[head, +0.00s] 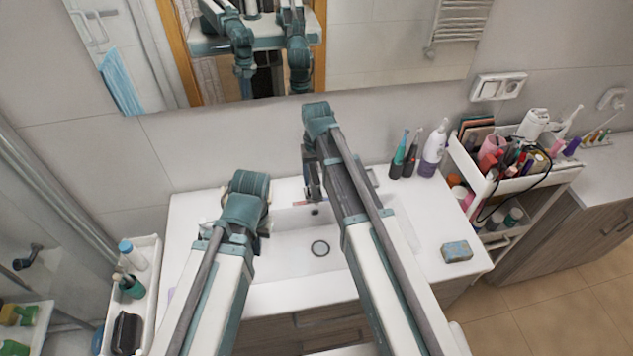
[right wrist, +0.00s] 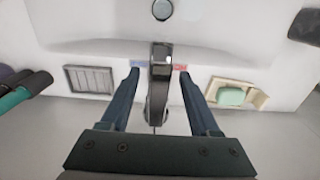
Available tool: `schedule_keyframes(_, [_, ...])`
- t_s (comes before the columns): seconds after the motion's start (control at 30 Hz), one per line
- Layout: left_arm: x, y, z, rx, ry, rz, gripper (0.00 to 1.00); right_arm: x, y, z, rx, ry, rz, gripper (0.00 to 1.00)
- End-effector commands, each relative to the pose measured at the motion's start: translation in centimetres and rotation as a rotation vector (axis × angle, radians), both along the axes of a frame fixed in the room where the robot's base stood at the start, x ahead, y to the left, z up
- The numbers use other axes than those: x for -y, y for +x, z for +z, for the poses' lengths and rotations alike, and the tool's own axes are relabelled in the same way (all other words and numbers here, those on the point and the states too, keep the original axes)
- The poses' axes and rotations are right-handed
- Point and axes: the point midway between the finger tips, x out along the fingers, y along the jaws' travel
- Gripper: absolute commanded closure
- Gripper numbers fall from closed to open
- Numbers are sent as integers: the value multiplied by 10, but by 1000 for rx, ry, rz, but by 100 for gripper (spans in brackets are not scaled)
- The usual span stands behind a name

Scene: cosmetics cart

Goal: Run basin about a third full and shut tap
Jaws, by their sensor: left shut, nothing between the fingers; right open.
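The white basin (head: 290,255) is set in the counter below the mirror. Its round drain (head: 320,248) shows clearly, and I see no water standing in the bowl. The chrome tap (right wrist: 160,88) points toward the basin in the right wrist view; no stream shows. My right gripper (right wrist: 160,76) is open, one finger on each side of the tap; contact cannot be told. In the head view my right arm largely hides the tap. My left gripper (head: 262,228) is shut and empty over the basin's left side, partly hidden by its wrist.
Bottles (head: 433,150) and toothbrushes stand at the counter's back right. A soap dish (right wrist: 240,94) sits beside the tap. A crowded cart (head: 500,205) stands right, a tray of bottles (head: 150,262) left.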

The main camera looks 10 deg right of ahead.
Motion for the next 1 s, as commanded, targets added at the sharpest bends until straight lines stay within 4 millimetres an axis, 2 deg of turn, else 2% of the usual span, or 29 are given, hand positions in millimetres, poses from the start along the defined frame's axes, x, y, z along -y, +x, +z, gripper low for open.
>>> schedule_keyframes(0.2, [0,0,1,0,0,0,100,0,0,0,0,0,0,38])
schedule_keyframes(0.23, [0,0,1,0,0,0,100,0,0,0,0,0,0,41])
schedule_keyframes(0.57, [0,0,0,0,0,0,100,0,0,0,0,0,0,100])
schedule_keyframes(1.0, [0,0,0,0,0,0,100,0,0,0,0,0,0,100])
